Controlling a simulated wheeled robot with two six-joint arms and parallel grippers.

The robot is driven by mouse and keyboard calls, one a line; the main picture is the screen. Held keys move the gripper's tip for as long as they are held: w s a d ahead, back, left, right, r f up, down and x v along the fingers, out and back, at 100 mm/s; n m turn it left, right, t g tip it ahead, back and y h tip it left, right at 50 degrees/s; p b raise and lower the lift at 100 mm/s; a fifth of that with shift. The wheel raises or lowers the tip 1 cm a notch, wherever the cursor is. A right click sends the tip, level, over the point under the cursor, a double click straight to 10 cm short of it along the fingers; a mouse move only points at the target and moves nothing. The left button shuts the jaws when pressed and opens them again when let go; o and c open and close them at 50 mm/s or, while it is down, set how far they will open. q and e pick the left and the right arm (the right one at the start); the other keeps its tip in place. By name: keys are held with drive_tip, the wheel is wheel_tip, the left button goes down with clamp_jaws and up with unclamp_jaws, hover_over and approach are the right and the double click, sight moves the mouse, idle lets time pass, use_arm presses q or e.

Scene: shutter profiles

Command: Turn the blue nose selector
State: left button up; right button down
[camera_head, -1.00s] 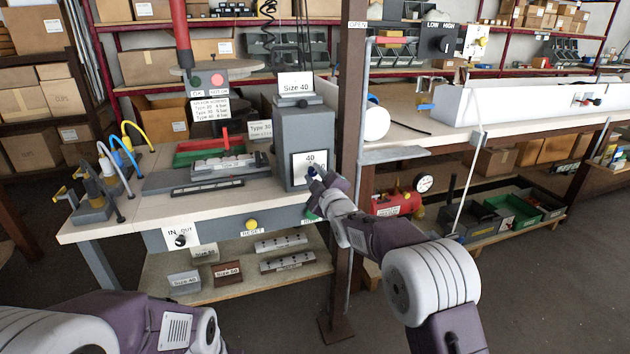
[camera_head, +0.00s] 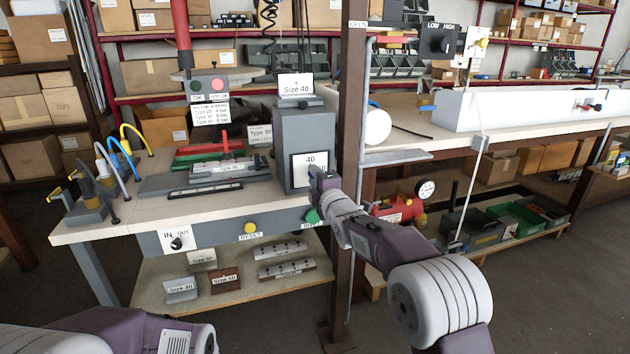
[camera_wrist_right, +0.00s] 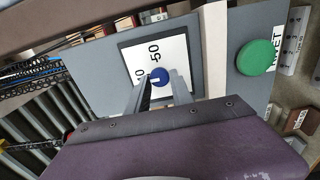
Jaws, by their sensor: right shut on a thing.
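The blue nose selector (camera_wrist_right: 160,76) is a round blue knob on a white dial plate (camera_wrist_right: 150,55), where "50" and part of another number show in the right wrist view. In the head view the plate (camera_head: 299,166) is on the front of a grey box (camera_head: 305,130) marked "Size 40", and "40" shows on it. My right gripper (camera_head: 314,174) is at the plate and hides the knob there. In the right wrist view its two fingers (camera_wrist_right: 159,88) are shut on the knob, one on each side. My left arm is at the bottom left; its gripper is out of view.
A green button (camera_wrist_right: 256,57) is close beside the plate; it also shows in the head view (camera_head: 312,215). A yellow reset button (camera_head: 250,228) and an IN/OUT knob (camera_head: 176,243) are on the bench front. A brown post (camera_head: 350,110) stands just right of the box.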

drive_tip(key=shift+f, duration=0.1)
idle(0.4)
drive_tip(key=c, duration=1.2)
unclamp_jaws()
drive_tip(key=shift+o, duration=0.2)
drive_tip(key=v, duration=0.9)
drive_tip(key=shift+p, duration=0.4)
